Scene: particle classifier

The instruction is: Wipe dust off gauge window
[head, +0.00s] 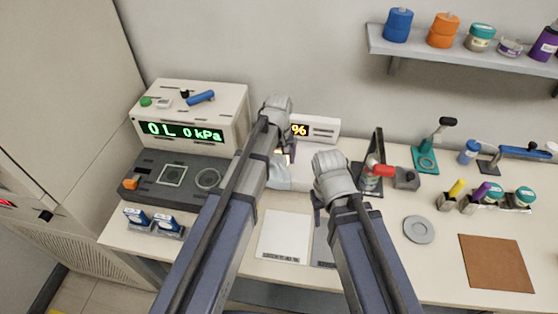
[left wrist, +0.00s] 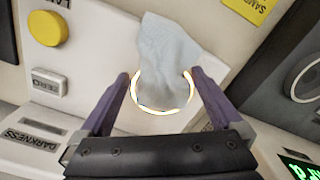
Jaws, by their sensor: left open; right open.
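A white instrument (head: 322,125) with a "%" display stands against the wall. Its lit, ring-edged round window (left wrist: 161,110) shows in the left wrist view, mostly covered by a crumpled pale blue cloth (left wrist: 168,50). The cloth also shows in the head view (head: 295,178), beside my left arm. My left gripper (left wrist: 158,78) is open, with its purple fingers on either side of the ring and the cloth's lower part. I cannot tell whether they touch the cloth. My right gripper (head: 318,203) is open above the table; its fingertips are partly hidden. Dust is not discernible.
A box with a green kPa display (head: 185,112) stands on a dark grey unit (head: 150,180) at left. A white pad (head: 283,240) lies in front. Right are a grey disc (head: 419,230), a brown mat (head: 495,263) and several jars. A shelf (head: 450,58) hangs above.

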